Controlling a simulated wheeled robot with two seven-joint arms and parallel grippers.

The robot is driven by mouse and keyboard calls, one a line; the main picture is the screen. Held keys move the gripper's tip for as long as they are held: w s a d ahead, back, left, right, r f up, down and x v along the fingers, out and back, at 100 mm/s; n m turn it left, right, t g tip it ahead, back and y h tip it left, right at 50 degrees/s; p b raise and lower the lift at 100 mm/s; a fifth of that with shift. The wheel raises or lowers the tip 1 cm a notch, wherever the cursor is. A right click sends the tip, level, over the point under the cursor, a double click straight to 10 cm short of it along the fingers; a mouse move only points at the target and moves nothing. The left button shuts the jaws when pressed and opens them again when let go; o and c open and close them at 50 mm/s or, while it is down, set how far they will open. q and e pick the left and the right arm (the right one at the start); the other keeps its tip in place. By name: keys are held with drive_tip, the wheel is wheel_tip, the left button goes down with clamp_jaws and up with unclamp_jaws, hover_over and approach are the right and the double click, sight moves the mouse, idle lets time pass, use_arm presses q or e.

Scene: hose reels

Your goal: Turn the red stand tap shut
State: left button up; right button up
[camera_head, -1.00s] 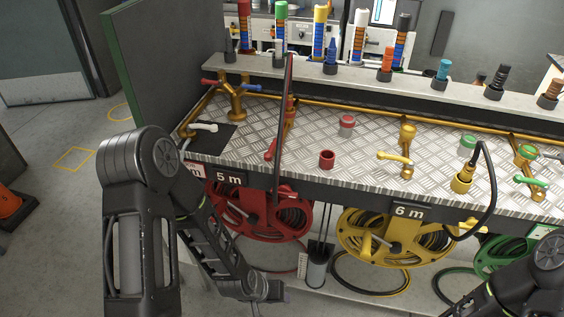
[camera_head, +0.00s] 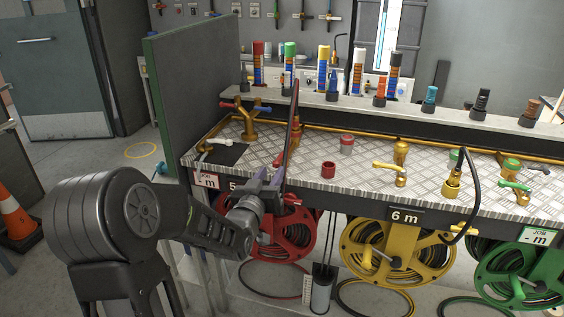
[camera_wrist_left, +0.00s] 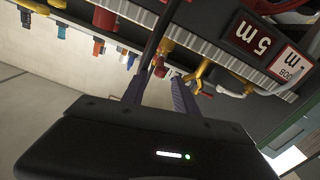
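The red stand tap (camera_head: 295,137) stands on the chequered metal bench top, left of its middle. Its red lever (camera_head: 278,160) points down toward the bench's front edge. A dark hose partly covers the tap. My left gripper (camera_head: 266,179) is at the front edge of the bench, below and in front of the lever, apart from it as far as I can see. In the left wrist view its two fingers (camera_wrist_left: 160,77) stand apart with nothing clearly gripped. A small red part, seemingly of the tap, shows between them. My right gripper is not in view.
The dark upright hose (camera_head: 289,145) passes close by my left fingers. A gold tap post (camera_head: 249,122) is at the left, beside a green-edged panel (camera_head: 192,92). The red reel (camera_head: 296,232) hangs below.

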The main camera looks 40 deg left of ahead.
sight(279, 158)
use_arm(q)
drive_tip(key=p+x, duration=0.1)
drive_tip(key=x, duration=0.6)
drive_tip(key=shift+w+a, duration=0.15)
drive_tip(key=shift+w, duration=0.25)
drive_tip(key=shift+c, duration=0.5)
clamp_jaws()
idle(0.7)
